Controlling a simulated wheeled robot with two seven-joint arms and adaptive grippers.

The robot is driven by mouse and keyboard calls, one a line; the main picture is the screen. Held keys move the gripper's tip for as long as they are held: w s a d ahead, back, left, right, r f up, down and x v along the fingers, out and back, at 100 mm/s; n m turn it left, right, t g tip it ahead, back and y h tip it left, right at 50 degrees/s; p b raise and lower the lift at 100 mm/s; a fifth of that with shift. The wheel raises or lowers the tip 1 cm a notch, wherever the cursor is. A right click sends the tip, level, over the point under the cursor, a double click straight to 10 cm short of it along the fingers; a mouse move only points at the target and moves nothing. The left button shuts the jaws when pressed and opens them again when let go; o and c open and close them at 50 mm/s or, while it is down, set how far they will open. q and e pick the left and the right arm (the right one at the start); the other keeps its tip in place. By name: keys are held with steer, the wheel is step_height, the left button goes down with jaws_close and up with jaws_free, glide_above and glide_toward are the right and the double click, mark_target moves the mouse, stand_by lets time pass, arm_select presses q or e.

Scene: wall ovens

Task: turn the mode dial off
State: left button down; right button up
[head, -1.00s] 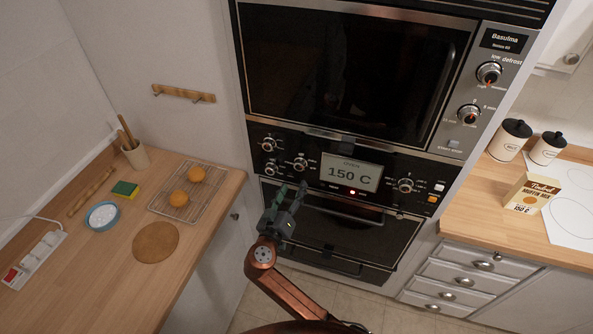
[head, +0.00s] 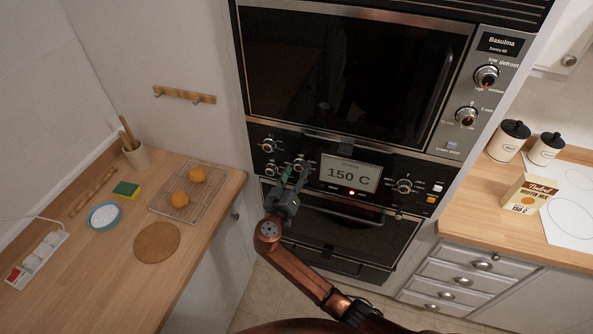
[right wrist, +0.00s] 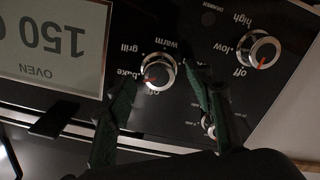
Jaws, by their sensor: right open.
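The mode dial (head: 299,163) is a silver-rimmed knob on the black oven panel, just left of the lit display. In the right wrist view the mode dial (right wrist: 158,72) appears upside down, ringed by the words off, bake, grill and warm. Its red mark points to the lower left in that picture, on the bake and off side. My right gripper (head: 293,179) is open, with its green fingers raised toward the dial. In the right wrist view the gripper (right wrist: 160,88) has a finger on either side of the dial; contact cannot be told. My left gripper is out of view.
Another knob (right wrist: 261,50) marked off, low and high sits beside the mode dial. The display (head: 349,173) reads 150 C. An oven handle (head: 345,215) runs below the panel. A counter (head: 200,235) with buns on a rack (head: 160,203) stands at left.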

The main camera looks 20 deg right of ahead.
steer(key=c, duration=1.2)
steer(key=shift+o, duration=0.2)
steer(key=n+p, duration=0.1)
steer(key=n, duration=0.4)
steer(key=shift+a+n+p, duration=0.1)
steer(key=shift+n+p, duration=0.3)
steer(key=n+p, duration=0.2)
steer(key=n, duration=0.4)
steer(key=shift+f+p, duration=0.1)
steer(key=shift+p, duration=0.3)
steer(key=o, duration=1.2)
steer(key=shift+c, duration=0.2)
